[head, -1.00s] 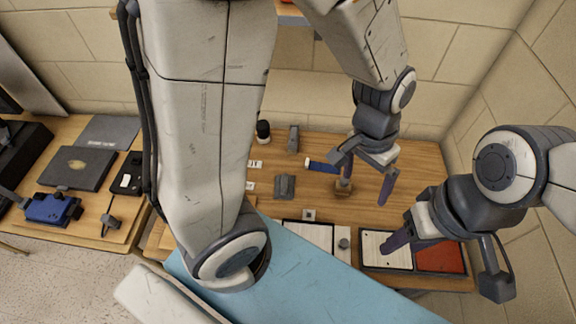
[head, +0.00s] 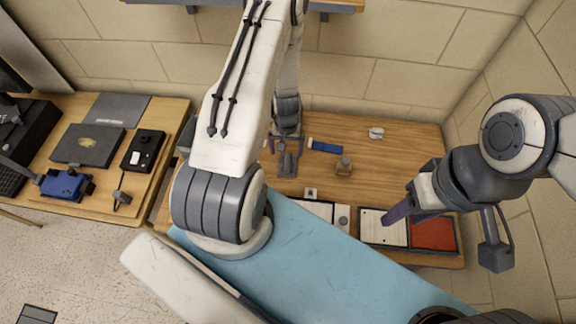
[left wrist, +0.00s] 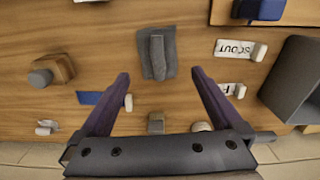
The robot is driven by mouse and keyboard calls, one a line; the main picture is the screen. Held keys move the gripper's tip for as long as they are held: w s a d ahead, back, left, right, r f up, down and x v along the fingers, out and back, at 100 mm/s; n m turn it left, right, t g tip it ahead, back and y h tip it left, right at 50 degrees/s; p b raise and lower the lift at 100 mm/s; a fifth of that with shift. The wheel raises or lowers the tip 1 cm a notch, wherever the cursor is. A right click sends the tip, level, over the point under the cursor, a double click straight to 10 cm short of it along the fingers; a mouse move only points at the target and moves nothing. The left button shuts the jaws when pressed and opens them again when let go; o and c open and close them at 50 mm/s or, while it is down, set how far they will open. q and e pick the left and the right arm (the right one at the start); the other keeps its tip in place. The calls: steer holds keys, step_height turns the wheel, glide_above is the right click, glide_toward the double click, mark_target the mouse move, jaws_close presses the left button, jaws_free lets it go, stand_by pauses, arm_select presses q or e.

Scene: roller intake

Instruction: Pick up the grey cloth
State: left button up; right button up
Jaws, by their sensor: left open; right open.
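The grey cloth (head: 288,165) lies on the wooden table, with a raised ridge along its middle. It also shows in the left wrist view (left wrist: 157,55), lying ahead of the fingertips and in line with the gap between them. My left gripper (head: 286,145) is open and empty above the table, close to the cloth's far side in the head view. Its two purple fingers show in the left wrist view (left wrist: 160,76), wide apart. My right gripper (head: 443,240) is open and empty at the right, near the red and white tray.
A small white item (head: 376,133) is farther back.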

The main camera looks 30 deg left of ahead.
mark_target(288, 161)
arm_select(q)
step_height(288, 161, down, 4)
steer(key=shift+r+b, duration=0.2)
steer(key=shift+b, duration=1)
steer(key=f+b, duration=0.4)
steer(key=f, duration=0.1)
steer(key=shift+w+d, duration=0.1)
steer(key=shift+w, duration=0.1)
arm_select(e)
step_height(288, 161, down, 7)
steer(key=shift+f, duration=0.2)
arm_select(q)
steer(key=c, duration=1.1)
steer(key=shift+r, duration=0.15)
arm_select(e)
steer(key=shift+r, duration=0.15)
